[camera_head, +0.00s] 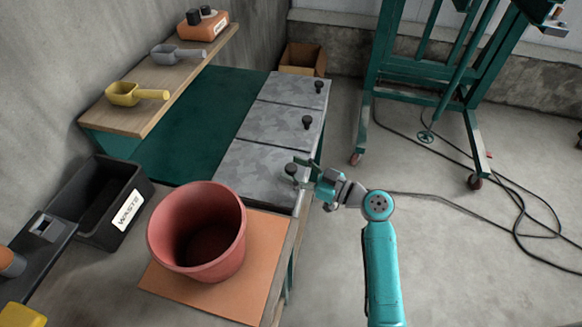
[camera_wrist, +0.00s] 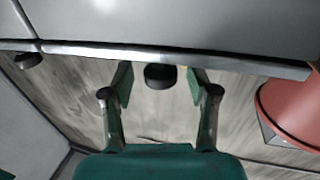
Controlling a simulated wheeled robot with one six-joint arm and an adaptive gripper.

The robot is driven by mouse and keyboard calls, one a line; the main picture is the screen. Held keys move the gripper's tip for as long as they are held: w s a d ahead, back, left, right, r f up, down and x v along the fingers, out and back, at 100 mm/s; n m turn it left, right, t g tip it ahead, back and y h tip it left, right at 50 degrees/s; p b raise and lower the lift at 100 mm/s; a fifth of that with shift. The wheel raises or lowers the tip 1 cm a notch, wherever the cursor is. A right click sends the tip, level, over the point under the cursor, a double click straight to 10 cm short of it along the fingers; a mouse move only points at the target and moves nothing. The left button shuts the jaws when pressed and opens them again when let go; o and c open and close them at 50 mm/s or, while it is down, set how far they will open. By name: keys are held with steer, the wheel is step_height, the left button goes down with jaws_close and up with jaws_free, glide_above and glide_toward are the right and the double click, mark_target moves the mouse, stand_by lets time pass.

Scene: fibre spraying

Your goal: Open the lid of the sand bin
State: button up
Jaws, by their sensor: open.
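Three grey metal lids lie flat and closed in a row on the bench, each with a black knob near its right edge: a near lid (camera_head: 250,175), a middle lid (camera_head: 283,122) and a far lid (camera_head: 296,91). No label shows which one covers the sand. My gripper (camera_head: 304,168) is at the right edge of the near lid, by its knob (camera_head: 291,169). In the wrist view, my open gripper (camera_wrist: 160,80) has one finger on each side of the black knob (camera_wrist: 160,77), with gaps on both sides. I cannot tell the depth between fingertips and knob.
A red bucket (camera_head: 196,228) stands on an orange board (camera_head: 250,262) close to the near lid. A black waste bin (camera_head: 100,203) is at left. A wooden shelf (camera_head: 150,95) holds yellow and grey scoops. A green wheeled frame (camera_head: 420,75) stands on the right, with cables on the floor.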

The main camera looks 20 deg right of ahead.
mark_target(277, 174)
steer(key=shift+w+a, duration=0.4)
steer(key=shift+w, duration=0.05)
jaws_close()
steer(key=shift+w+a, duration=0.6)
steer(key=shift+a, duration=0.25)
steer(key=shift+w+a, duration=0.6)
steer(key=shift+a, duration=0.25)
jaws_free()
steer(key=v, duration=1.2)
